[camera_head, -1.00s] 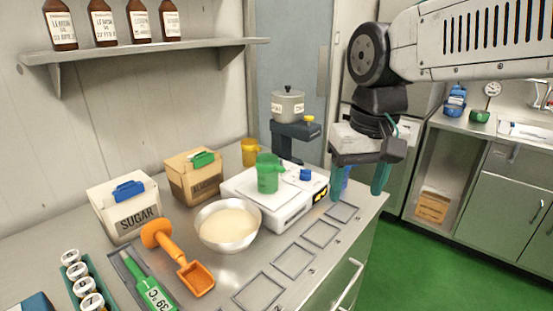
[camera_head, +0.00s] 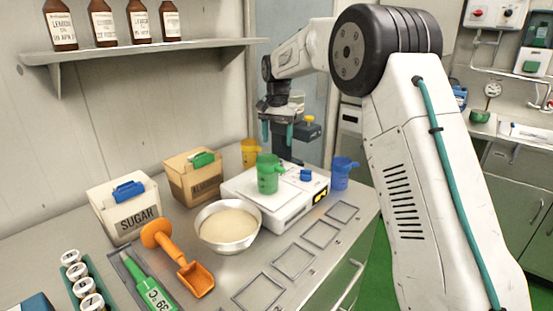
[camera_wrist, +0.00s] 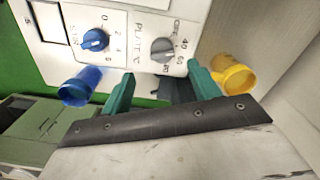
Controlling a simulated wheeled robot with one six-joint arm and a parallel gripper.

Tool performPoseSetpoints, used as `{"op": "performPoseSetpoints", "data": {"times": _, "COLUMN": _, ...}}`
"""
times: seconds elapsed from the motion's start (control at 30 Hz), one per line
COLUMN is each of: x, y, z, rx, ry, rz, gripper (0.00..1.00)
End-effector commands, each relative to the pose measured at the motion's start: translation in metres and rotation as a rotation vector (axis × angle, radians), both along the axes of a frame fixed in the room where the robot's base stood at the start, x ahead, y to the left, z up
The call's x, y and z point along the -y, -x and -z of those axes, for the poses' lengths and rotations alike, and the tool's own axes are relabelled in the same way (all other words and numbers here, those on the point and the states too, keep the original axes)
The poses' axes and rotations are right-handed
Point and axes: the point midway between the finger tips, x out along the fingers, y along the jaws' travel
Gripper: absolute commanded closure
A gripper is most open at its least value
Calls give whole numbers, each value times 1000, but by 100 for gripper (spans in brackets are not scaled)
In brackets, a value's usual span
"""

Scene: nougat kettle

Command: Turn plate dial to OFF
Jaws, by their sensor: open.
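The plate dial (camera_wrist: 163,50) is a round grey knob on a white panel (camera_wrist: 125,45), lettered PLATE, with OFF and numbers around it. I cannot tell its exact setting. A blue stir dial (camera_wrist: 94,40) sits to its left in the wrist view. My gripper (camera_wrist: 162,74) is open, with its teal fingers apart below the plate dial in that view and nothing visible between them. In the head view my gripper (camera_head: 277,141) points down behind the white unit (camera_head: 250,198), and I cannot make out the plate dial there.
In the wrist view a blue jug (camera_wrist: 80,87) is close left of my fingers and a yellow jug (camera_wrist: 233,75) close right. A green jug (camera_head: 268,175) stands on the white unit. The bowl (camera_head: 228,228) and orange scoop (camera_head: 180,262) are nearer the front.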

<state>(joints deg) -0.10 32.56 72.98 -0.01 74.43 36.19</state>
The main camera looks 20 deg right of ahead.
Motion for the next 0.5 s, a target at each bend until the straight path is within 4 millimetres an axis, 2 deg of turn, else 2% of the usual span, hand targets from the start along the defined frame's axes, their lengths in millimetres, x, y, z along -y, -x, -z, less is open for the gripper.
{"op": "performPoseSetpoints", "data": {"times": 0.17, "x": 0, "y": -6, "z": 15, "rx": -1, "ry": 0, "rz": 8, "gripper": 39}}
{"op": "performPoseSetpoints", "data": {"times": 0.5, "x": -1, "y": -5, "z": 67, "rx": -3, "ry": 0, "rz": 6, "gripper": 39}}
